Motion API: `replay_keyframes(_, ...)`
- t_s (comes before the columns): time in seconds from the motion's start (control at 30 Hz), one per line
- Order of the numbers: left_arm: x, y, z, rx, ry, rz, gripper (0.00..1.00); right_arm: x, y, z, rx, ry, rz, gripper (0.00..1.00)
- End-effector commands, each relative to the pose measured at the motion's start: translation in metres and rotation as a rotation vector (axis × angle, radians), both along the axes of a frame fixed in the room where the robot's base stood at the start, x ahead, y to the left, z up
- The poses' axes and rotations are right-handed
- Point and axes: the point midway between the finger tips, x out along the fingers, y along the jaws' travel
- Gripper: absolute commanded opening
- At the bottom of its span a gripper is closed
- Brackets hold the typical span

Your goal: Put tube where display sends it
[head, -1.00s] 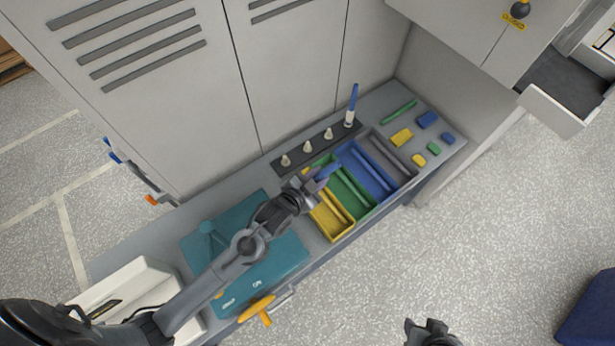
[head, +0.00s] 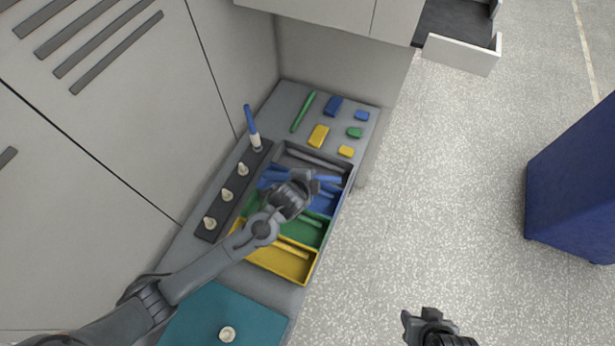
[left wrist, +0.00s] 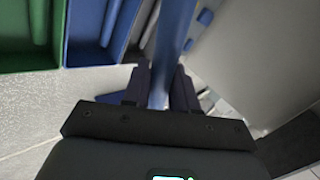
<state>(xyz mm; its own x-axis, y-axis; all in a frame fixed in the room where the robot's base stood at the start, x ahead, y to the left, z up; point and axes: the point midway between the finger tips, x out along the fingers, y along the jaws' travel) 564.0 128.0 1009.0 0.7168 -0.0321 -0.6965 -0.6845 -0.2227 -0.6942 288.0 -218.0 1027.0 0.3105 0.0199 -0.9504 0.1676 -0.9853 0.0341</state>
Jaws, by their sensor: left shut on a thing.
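My left gripper (head: 312,183) is above the blue and grey end of the compartment tray (head: 318,262). It is shut on a blue tube (head: 328,179). In the left wrist view the tube (left wrist: 175,35) runs up from between the fingers (left wrist: 160,82). The tray has yellow (head: 275,262), green (head: 308,232), blue (head: 322,208) and grey compartments, with tubes lying in several. Another blue tube (head: 250,120) with a white lower end stands upright on the peg rack (head: 213,226). My right gripper (head: 428,322) is at the bottom, away from the bench; its jaws are unclear. I see no readable display.
A green stick (head: 303,111) and several blue, green and yellow blocks lie beyond the tray. Three bare pegs stand on the rack. A teal mat (head: 250,308) lies nearer me. Cabinets border the bench; a dark blue box (head: 575,180) stands on the floor at right.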

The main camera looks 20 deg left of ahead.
Motion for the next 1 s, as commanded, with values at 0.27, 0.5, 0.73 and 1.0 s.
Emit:
replay_keyframes(0.27, 0.015, 0.009, -0.048, 0.113, 0.005, -0.136, 0.0, -0.002, -0.003, -0.047, -0.009, 0.007, 0.0, 0.43)
replay_keyframes(0.5, 0.022, 0.018, -0.067, 0.173, 0.003, -0.215, 0.0, -0.002, -0.001, -0.065, -0.003, 0.008, -0.002, 0.43)
replay_keyframes(0.73, 0.023, 0.019, -0.076, 0.184, 0.002, -0.231, 0.0, -0.002, 0.0, -0.074, 0.002, 0.006, -0.004, 0.43)
replay_keyframes(1.0, 0.023, 0.019, -0.096, 0.184, 0.002, -0.23, 0.0, -0.002, 0.001, -0.095, 0.005, 0.006, -0.006, 0.43)
